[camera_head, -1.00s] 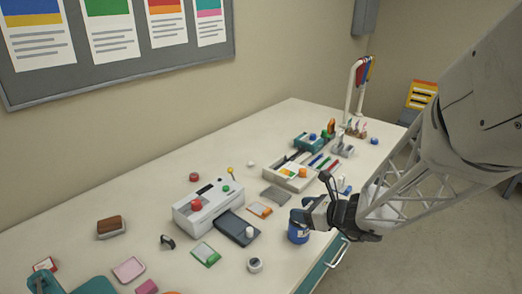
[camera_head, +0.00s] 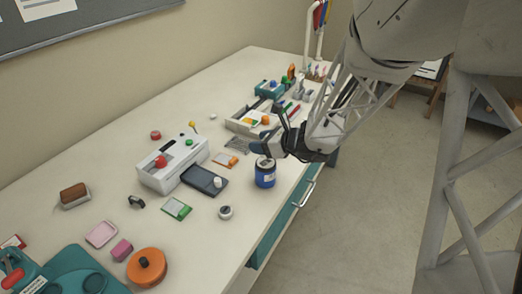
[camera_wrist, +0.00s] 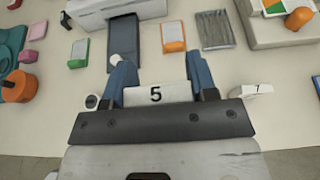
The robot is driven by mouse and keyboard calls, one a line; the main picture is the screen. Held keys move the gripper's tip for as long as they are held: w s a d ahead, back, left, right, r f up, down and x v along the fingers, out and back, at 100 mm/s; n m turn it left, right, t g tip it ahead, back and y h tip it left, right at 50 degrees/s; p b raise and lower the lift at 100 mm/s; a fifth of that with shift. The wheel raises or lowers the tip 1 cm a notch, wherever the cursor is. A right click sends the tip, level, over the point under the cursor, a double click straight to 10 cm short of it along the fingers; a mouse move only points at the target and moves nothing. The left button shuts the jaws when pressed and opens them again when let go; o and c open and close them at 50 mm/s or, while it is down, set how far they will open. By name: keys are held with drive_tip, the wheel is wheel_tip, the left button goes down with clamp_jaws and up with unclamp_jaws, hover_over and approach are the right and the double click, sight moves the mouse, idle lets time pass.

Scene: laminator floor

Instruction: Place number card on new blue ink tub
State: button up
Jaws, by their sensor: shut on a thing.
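My gripper (camera_wrist: 157,68) is shut on a white number card (camera_wrist: 156,95) marked 5, held between its two blue fingers. In the head view my gripper (camera_head: 263,147) is just above and behind the blue ink tub (camera_head: 265,175). The tub stands upright near the table's front edge, with a pale label. I cannot tell whether the card touches the tub; the tub is hidden in the wrist view. A second white card (camera_wrist: 257,88) marked 7 shows right of my gripper.
The white laminator (camera_head: 172,165) with its dark tray (camera_head: 204,181) is left of the tub. A green-edged card (camera_head: 176,208) and a small round white-and-dark item (camera_head: 225,212) lie nearby. An organizer (camera_head: 240,122) stands farther back. Bare table shows in front of the tray.

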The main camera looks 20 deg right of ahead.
sight(261, 160)
drive_tip(key=shift+f, duration=1.7)
drive_tip(key=shift+f, duration=0.1)
drive_tip(key=o, duration=0.9)
drive_tip(key=shift+v, duration=6.05)
drive_tip(key=shift+a, duration=0.1)
